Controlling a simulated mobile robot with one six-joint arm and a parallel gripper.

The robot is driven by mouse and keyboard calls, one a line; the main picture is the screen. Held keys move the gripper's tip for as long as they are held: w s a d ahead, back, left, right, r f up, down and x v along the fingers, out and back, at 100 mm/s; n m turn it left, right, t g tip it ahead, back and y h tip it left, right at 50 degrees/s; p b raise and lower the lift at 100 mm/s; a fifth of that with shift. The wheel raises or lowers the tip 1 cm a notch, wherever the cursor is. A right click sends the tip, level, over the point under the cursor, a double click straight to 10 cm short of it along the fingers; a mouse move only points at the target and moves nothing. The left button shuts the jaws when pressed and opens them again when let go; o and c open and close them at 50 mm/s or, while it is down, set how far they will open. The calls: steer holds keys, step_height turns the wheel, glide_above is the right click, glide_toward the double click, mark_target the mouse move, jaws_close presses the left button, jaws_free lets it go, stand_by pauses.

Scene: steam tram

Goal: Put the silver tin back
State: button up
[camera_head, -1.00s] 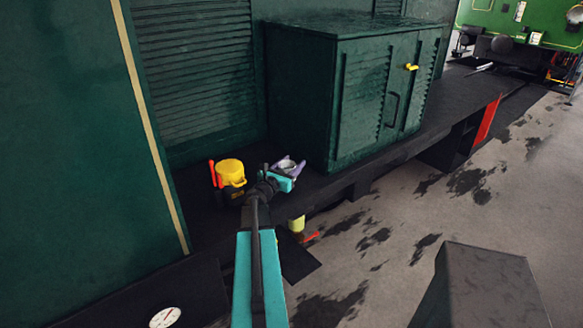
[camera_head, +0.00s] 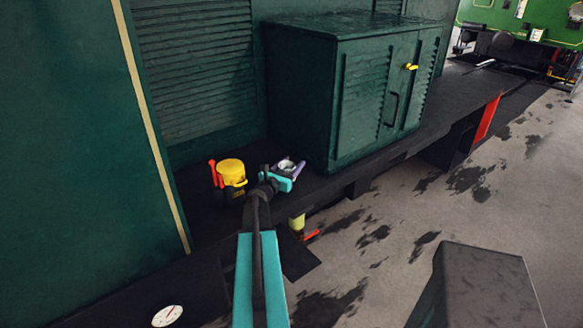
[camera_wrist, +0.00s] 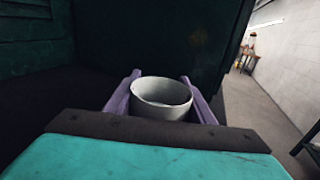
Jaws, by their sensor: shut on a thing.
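The silver tin (camera_wrist: 162,97) is a round, open-topped grey-white cup, upright in the wrist view. The purple fingers of my gripper (camera_wrist: 165,100) stand on both sides of it, shut on it. In the head view the tin (camera_head: 286,165) shows small at the end of my teal arm, held by my gripper (camera_head: 290,169) above the dark running board, in front of the green cabinet's left corner. The tin's lower part is hidden, and I cannot tell whether it touches the board.
A yellow lidded can (camera_head: 231,172) with a red piece beside it stands just left of my gripper. The green cabinet (camera_head: 345,95) with a yellow knob blocks the right and back. The running board's (camera_head: 360,168) edge drops to stained floor. A yellow-green object (camera_head: 297,224) shows below.

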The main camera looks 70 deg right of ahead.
steer(key=shift+f+p, duration=0.3)
steer(key=shift+f, duration=0.55)
steer(key=shift+f+b, duration=0.15)
steer(key=shift+b, duration=0.2)
steer(key=o, duration=1.2)
steer(key=shift+r+p, duration=0.25)
steer(key=shift+p, duration=0.15)
steer(key=shift+w+a+f+b, duration=0.15)
steer(key=shift+a+b, duration=0.25)
steer(key=shift+a, duration=0.3)
steer(key=shift+w+a+b, duration=0.3)
steer(key=shift+a+b, duration=0.3)
steer(key=shift+a, duration=1.15)
steer(key=shift+w+a+b, duration=0.3)
steer(key=shift+a+b, duration=0.35)
steer(key=shift+a, duration=1.1)
steer(key=shift+w+a+b, duration=0.3)
steer(key=shift+a+b, duration=0.3)
steer(key=shift+a, duration=1.15)
